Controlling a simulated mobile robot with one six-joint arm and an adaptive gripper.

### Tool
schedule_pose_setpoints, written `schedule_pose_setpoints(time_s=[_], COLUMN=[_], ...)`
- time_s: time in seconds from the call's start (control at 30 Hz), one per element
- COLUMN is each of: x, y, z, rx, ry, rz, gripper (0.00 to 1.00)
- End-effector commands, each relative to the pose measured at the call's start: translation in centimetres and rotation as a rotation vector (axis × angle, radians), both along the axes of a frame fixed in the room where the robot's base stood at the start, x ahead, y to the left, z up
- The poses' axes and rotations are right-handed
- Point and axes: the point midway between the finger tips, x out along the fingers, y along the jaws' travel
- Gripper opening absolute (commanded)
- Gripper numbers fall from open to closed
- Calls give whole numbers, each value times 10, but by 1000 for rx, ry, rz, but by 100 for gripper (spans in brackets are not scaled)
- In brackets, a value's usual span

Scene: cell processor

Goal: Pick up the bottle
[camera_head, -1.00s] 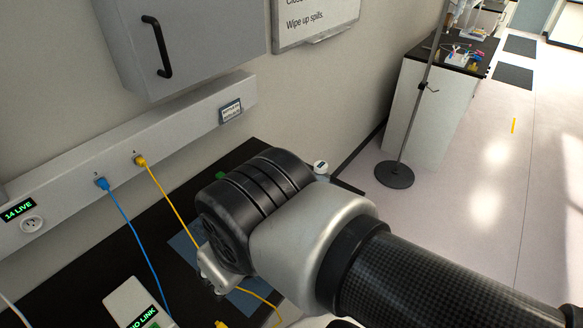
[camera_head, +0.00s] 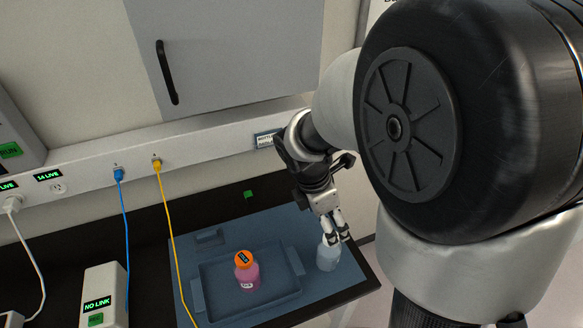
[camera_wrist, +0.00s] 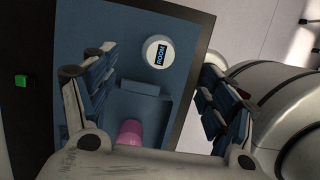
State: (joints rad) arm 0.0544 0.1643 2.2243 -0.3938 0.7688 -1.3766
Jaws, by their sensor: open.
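A pink bottle (camera_head: 247,275) with an orange cap (camera_head: 244,257) stands upright in the blue tray (camera_head: 209,297). A pale bluish bottle (camera_head: 327,259) stands on the blue mat right of the tray; my gripper (camera_head: 336,236) is over its top and partly hides it. In the wrist view, a round white cap (camera_wrist: 159,51) marked "ROOM" shows beyond the space between the open fingers of my gripper (camera_wrist: 158,88). Part of the pink bottle (camera_wrist: 130,131) shows low in that view. Nothing is held.
A blue cable (camera_head: 126,235) and a yellow cable (camera_head: 169,220) hang from the wall rail to the bench. A white box (camera_head: 103,292) reading "NO LINK" stands at the left. A small green item (camera_head: 248,194) lies behind the mat. A grey cabinet (camera_head: 225,50) hangs above.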

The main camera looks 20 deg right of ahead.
Motion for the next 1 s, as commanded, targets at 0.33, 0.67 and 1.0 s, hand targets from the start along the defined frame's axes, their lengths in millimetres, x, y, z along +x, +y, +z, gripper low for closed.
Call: schedule_pose_setpoints(time_s=[0.33,0.67,1.0], x=[0,0,-2], y=[-20,-24,-31], z=[-74,-95,-140], rx=[1,1,1], ry=[2,-1,0], rz=[-4,-4,-4], gripper=[78,78,78])
